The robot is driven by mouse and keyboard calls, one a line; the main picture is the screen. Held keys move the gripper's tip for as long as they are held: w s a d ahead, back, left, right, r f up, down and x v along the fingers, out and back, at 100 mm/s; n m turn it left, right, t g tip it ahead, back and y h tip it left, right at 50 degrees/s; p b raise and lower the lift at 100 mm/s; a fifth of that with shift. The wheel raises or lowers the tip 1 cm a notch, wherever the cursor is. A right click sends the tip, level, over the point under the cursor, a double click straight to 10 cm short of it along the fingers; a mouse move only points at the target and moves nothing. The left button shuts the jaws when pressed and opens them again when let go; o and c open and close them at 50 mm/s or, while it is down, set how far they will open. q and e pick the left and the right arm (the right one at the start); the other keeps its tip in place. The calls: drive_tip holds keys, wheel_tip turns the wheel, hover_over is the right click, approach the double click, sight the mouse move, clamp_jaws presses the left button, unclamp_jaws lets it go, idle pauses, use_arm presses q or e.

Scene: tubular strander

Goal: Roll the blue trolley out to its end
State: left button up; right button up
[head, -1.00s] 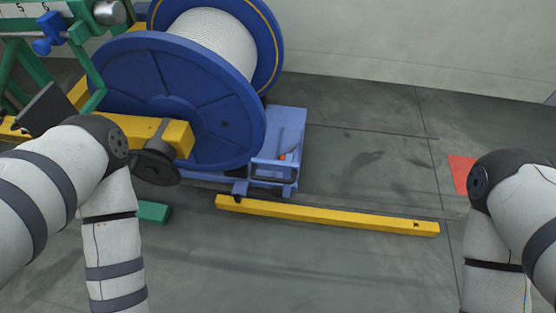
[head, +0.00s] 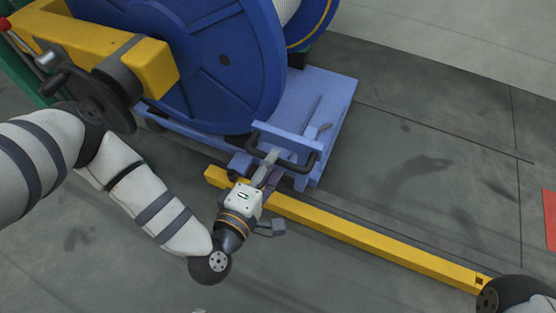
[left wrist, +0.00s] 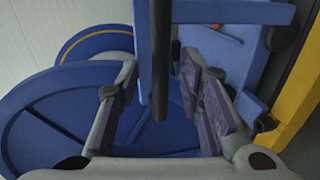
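The blue trolley (head: 335,95) stands under a large blue reel (head: 215,70), at the start of a yellow floor rail (head: 360,236). My left gripper (head: 268,168) is at this handle, reaching up from below. In the left wrist view its two fingers (left wrist: 160,98) are spread wide, with a dark bar (left wrist: 160,75) showing between them. I cannot tell whether they touch it. My right gripper is out of view; only part of my right arm shows at the bottom right.
The yellow rail runs to the lower right, its far end beside my right arm. The floor (head: 430,160) right of the trolley is clear. A red floor patch (head: 549,218) lies at the right edge. A yellow beam with a dark handwheel (head: 95,95) stands left of the reel.

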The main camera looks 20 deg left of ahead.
use_arm(q)
drive_tip(key=shift+b+x, duration=0.35)
drive_tip(key=shift+x, duration=1.1)
clamp_jaws()
